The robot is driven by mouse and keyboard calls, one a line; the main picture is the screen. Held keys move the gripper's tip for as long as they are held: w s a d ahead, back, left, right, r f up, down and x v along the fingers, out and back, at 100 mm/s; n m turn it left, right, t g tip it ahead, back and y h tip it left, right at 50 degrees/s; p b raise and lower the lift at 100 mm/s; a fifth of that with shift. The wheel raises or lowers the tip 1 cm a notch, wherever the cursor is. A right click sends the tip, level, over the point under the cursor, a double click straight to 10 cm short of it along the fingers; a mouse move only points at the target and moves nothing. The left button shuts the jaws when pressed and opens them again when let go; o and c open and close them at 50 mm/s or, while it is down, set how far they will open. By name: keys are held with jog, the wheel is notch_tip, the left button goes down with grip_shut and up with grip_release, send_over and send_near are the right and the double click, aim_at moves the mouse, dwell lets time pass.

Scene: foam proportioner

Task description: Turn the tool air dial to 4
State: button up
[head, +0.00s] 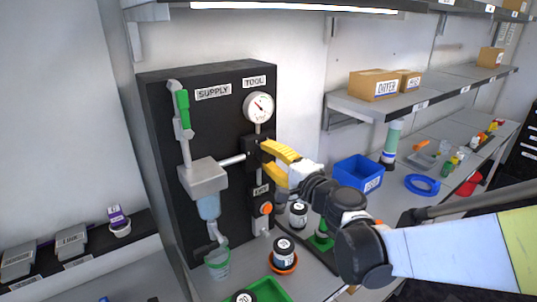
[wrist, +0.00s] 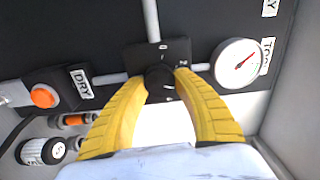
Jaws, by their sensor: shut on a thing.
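The tool air dial (wrist: 160,80) is a dark round knob on a black square plate with small white marks. The plate (head: 252,147) sits on the black panel below the TOOL gauge in the head view. My gripper (head: 264,160) has its yellow fingers at the dial. In the wrist view the gripper (wrist: 163,76) has one fingertip on each side of the knob and is shut on it. A 0 shows on the plate near its top; the other marks are too small to read.
The panel also holds a SUPPLY lever with a green handle (head: 182,114), a grey filter unit (head: 203,176) and an orange DRY button (head: 266,208). Below stand a dark jar (head: 284,252) and a green tray (head: 268,291). A blue bin (head: 358,174) is to the right.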

dwell(0.4)
jog(key=o, duration=1.2)
jog(key=v, duration=1.2)
